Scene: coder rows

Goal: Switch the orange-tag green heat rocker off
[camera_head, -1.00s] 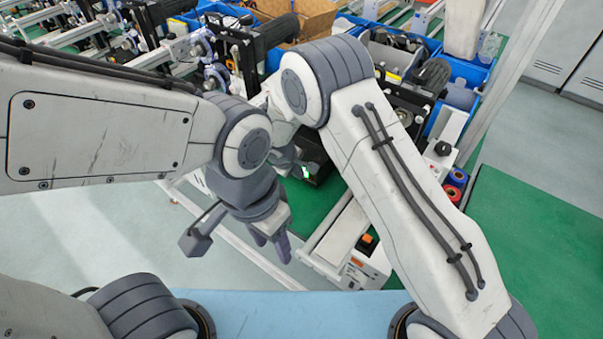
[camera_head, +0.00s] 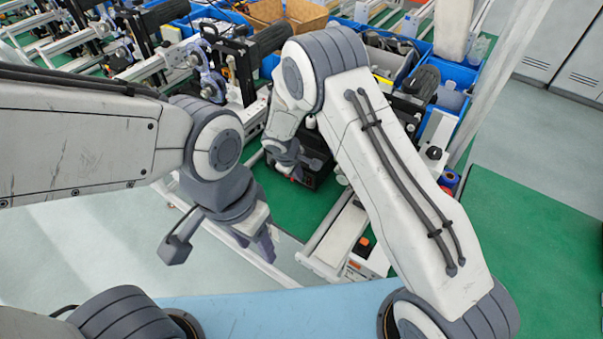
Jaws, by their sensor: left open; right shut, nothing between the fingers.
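A black control box (camera_head: 318,168) stands on the green floor at the middle, partly behind my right gripper. No green-lit rocker shows on it now; my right gripper covers part of its front. My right gripper (camera_head: 292,171) is shut and empty, its tips over the box's front left; I cannot tell if they touch it. My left gripper (camera_head: 262,244) is open and empty, pointing down at the lower left, well apart from the box. I cannot make out an orange tag on the black box.
A white unit (camera_head: 366,260) with an orange switch and orange label stands right of the rail. Blue bins (camera_head: 460,72) and several machines fill the back. Red and blue rolls (camera_head: 447,181) lie at right. The green floor (camera_head: 530,230) at right is clear.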

